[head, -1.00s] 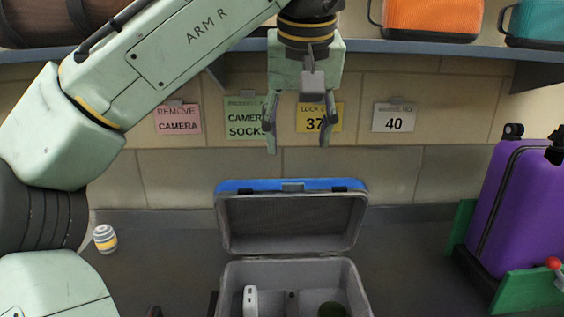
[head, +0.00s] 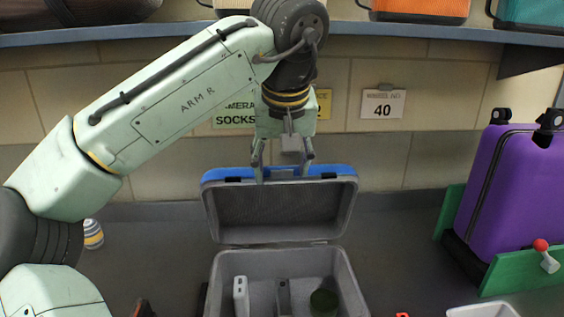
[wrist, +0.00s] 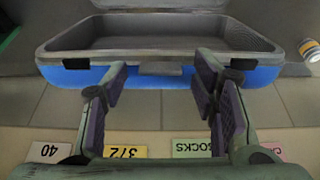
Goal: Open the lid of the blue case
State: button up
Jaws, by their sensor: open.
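The blue case (head: 222,292) stands on the dark counter with its lid (head: 280,205) raised and tilted back, grey lining facing me. The lid's blue outer rim also shows in the wrist view (wrist: 225,78), with a grey latch at its middle. The case's grey inside holds a white object (head: 241,296), a dark upright piece and a dark green round item. My gripper (head: 284,174) is open and empty at the lid's top edge, one finger on each side of the latch area. I cannot tell whether the fingers touch the lid.
A purple suitcase (head: 505,200) stands at the right between green panels (head: 520,268). A striped can (head: 93,234) is at the left. A shelf (head: 400,30) with cases runs above.

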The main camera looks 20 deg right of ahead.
grip_shut()
dwell(0.7)
